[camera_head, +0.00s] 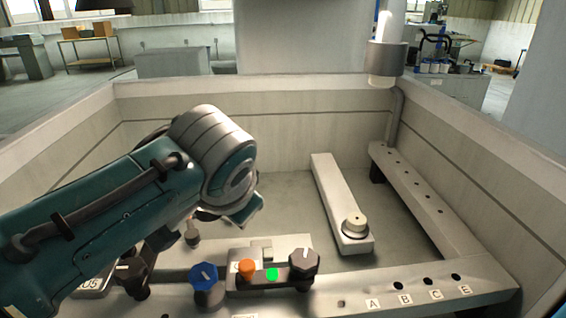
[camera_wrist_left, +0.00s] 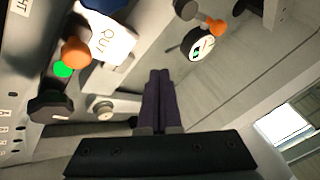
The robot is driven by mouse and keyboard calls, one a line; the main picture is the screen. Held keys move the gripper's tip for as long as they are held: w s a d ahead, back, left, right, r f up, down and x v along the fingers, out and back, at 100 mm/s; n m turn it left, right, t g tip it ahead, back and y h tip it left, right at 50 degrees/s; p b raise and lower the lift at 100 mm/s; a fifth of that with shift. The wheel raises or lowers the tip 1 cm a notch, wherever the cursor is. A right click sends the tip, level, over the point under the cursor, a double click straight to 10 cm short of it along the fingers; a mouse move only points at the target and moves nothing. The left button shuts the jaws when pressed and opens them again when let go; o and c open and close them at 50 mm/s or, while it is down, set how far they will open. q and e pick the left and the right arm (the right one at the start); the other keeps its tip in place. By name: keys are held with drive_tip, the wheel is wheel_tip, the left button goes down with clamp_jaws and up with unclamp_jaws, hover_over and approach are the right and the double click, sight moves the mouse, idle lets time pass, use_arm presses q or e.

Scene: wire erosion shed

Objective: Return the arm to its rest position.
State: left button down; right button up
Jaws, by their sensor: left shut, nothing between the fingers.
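My left arm comes in from the left in the head view, its teal and grey wrist raised over the tank's left side. My left gripper (camera_wrist_left: 160,76) shows in the wrist view with its two dark fingers together and nothing between them. In the head view the fingers are hidden behind the wrist. The fingers appear clear of the fixtures around them, though the exact gap is hard to tell. My right gripper is not in view.
Below the wrist, the front ledge carries a blue knob (camera_head: 204,278), an orange button (camera_head: 246,267), a green button (camera_head: 272,275) and a dark knob (camera_head: 304,262). A pale bar with a round cap (camera_head: 355,224) lies inside. A nozzle (camera_head: 387,62) hangs at the back.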

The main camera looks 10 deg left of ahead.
use_arm(q)
drive_tip(key=p+v, duration=0.1)
drive_tip(key=v, duration=0.5)
drive_tip(key=s+a+f+n+g+h, duration=0.1)
drive_tip(key=s+a+n+g, duration=0.15)
drive_tip(key=s, duration=1.05)
drive_tip(key=s+a+f+n+g+h, duration=0.1)
drive_tip(key=s+a, duration=0.2)
drive_tip(key=s, duration=1)
wheel_tip(320, 180, up, 32)
drive_tip(key=p, duration=3.2)
drive_tip(key=shift+w+d, duration=0.25)
drive_tip(key=shift+w, duration=0.1)
drive_tip(key=shift+r, duration=0.1)
drive_tip(key=shift+a, duration=0.1)
